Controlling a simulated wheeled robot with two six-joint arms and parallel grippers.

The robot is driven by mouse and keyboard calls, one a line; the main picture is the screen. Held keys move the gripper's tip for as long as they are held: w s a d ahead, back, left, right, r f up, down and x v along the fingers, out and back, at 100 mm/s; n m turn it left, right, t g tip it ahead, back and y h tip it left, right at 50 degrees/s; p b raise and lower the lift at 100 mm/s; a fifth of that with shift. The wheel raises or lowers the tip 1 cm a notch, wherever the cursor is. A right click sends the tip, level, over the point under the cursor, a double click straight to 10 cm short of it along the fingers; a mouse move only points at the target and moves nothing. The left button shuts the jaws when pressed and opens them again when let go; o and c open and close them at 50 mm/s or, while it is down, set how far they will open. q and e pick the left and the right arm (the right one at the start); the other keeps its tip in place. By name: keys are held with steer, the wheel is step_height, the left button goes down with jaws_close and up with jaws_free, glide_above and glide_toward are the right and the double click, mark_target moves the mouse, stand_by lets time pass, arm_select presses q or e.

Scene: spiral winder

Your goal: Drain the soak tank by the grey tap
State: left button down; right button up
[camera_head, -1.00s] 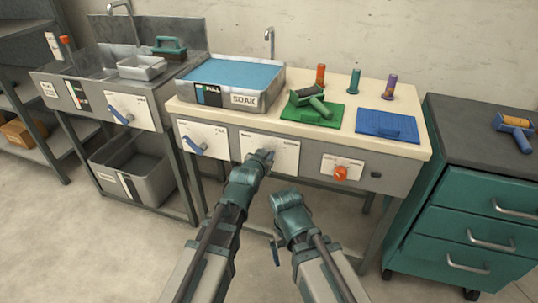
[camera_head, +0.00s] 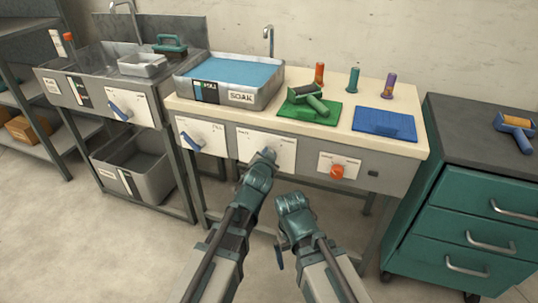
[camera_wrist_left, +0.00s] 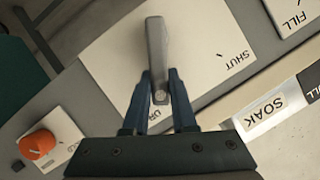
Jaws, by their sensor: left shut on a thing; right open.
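The soak tank (camera_head: 258,98), a grey metal tray marked SOAK, stands on the bench with blue liquid in it. The grey tap (camera_wrist_left: 156,45) is a lever on a white plate (camera_head: 285,154) on the bench front below the tank. My left gripper (camera_head: 267,157) is shut on the lever's end; in the left wrist view its blue fingers (camera_wrist_left: 161,95) close around it. That end lies beside a label starting "DR", partly hidden by the fingers; "SHUT" is off to one side. My right gripper (camera_head: 293,203) is open and empty, low in front of the bench.
A blue fill lever (camera_head: 193,142) is left of the grey tap, an orange knob (camera_head: 337,172) right of it. A green mat (camera_head: 295,112) with a roller and a blue mat (camera_head: 385,123) lie on the bench. A teal drawer cabinet (camera_head: 460,190) stands right.

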arm_select(q)
steer(key=shift+f, duration=0.1)
steer(key=c, duration=0.7)
jaws_free()
steer(key=shift+s, duration=0.1)
